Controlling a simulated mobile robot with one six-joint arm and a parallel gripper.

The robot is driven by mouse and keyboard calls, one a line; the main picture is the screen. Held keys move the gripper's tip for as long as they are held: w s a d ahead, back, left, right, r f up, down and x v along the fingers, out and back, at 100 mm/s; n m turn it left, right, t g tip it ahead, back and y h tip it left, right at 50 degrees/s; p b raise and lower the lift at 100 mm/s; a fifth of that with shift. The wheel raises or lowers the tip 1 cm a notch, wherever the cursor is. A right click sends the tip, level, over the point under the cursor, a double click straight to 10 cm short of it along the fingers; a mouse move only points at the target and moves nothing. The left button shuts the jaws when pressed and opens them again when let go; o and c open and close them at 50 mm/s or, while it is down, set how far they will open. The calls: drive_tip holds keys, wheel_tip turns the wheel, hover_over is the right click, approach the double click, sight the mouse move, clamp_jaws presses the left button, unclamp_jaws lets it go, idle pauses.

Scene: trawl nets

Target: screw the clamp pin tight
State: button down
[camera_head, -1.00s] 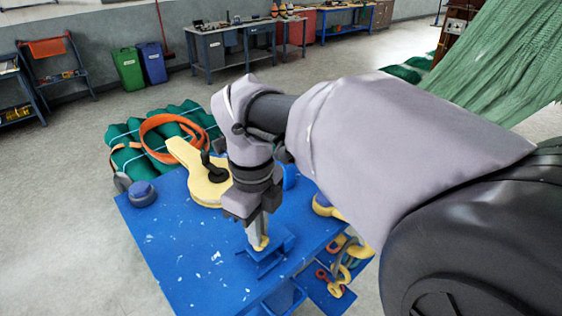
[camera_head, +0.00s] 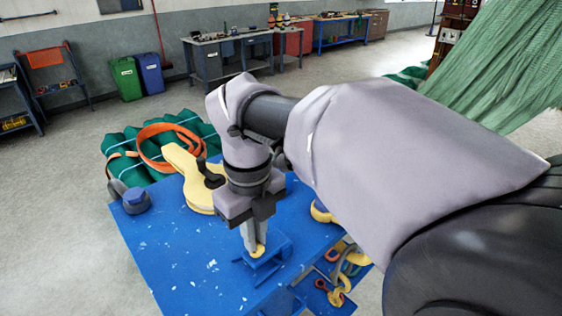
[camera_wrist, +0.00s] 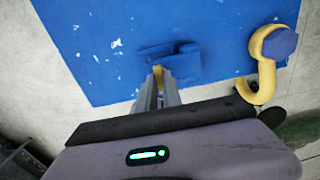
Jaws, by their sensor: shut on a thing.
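The clamp pin shows as a small yellow piece (camera_head: 259,251) at the blue clamp (camera_head: 268,264) on the blue table. My gripper (camera_head: 255,246) points down at it, its grey fingers closed around the yellow piece. In the wrist view the fingers (camera_wrist: 163,84) close on the yellow pin (camera_wrist: 158,73), beside the blue clamp block (camera_wrist: 186,62). The fingers hide most of the pin, so how deep it sits in the clamp cannot be told.
A yellow hook-shaped piece with a blue part (camera_wrist: 257,82) lies near the clamp. A large yellow piece (camera_head: 182,168) lies behind my wrist, and a blue-topped round object (camera_head: 136,200) sits at the table's left corner. The table's front left is clear.

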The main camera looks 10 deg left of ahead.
drive_tip(key=shift+r, duration=0.1)
drive_tip(key=c, duration=1.5)
unclamp_jaws()
wheel_tip(320, 180, up, 17)
drive_tip(key=p, duration=0.6)
drive_tip(key=shift+r+p, duration=0.15)
drive_tip(key=shift+p, duration=0.15)
